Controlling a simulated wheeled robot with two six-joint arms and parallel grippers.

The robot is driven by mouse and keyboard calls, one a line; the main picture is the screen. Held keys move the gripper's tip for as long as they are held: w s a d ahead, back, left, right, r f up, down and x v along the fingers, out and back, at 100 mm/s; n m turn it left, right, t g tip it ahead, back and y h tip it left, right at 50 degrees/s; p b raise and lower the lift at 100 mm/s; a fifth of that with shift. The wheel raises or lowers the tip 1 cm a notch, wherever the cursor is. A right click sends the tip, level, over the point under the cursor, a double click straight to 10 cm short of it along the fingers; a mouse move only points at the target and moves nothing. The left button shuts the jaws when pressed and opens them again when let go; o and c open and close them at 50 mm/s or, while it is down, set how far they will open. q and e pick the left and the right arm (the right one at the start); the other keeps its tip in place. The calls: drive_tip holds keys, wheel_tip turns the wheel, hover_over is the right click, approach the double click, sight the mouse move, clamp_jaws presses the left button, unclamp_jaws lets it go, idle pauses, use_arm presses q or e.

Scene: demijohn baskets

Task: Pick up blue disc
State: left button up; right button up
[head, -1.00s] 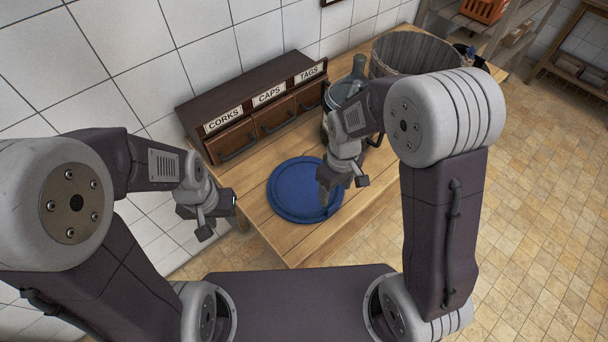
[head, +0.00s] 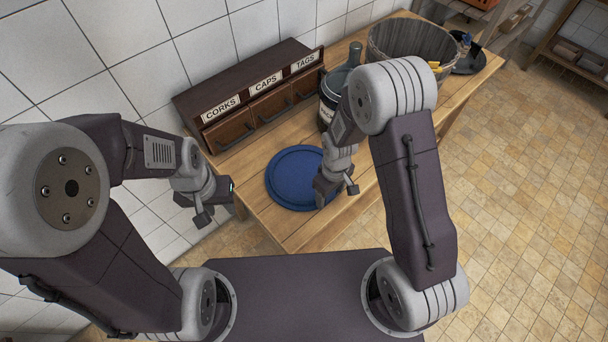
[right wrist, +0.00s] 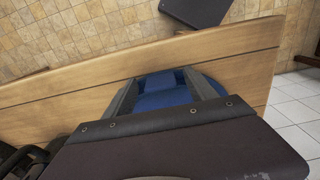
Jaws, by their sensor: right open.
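The blue disc (head: 290,182) lies flat on the wooden table in front of the drawer unit. It looks round with a raised rim. My right gripper (head: 325,198) is over its right edge in the head view and hides part of it. In the right wrist view, the two fingers of my right gripper (right wrist: 162,92) are apart, with the blue disc (right wrist: 165,101) showing between them and nothing held. I cannot tell how high the fingers are above it. My left gripper (head: 208,206) is left of the table edge, away from the disc; its jaws are unclear.
A dark drawer unit (head: 246,82) labelled CORKS, CAPS and TAGS stands against the tiled wall. A glass demijohn (head: 334,84) stands beside it, close behind my right arm. A wooden tub (head: 400,45) and a dark round item (head: 467,64) are further right. The table's front left is clear.

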clamp_jaws()
drive_tip(key=shift+r, duration=0.1)
wheel_tip(320, 180, up, 4)
drive_tip(key=shift+s+d+r+b, duration=0.15)
drive_tip(key=shift+r+b, duration=0.05)
drive_tip(key=shift+b, duration=0.1)
drive_tip(key=s+d+r, duration=0.6)
drive_tip(key=s+d, duration=0.2)
drive_tip(key=shift+r+b, duration=0.3)
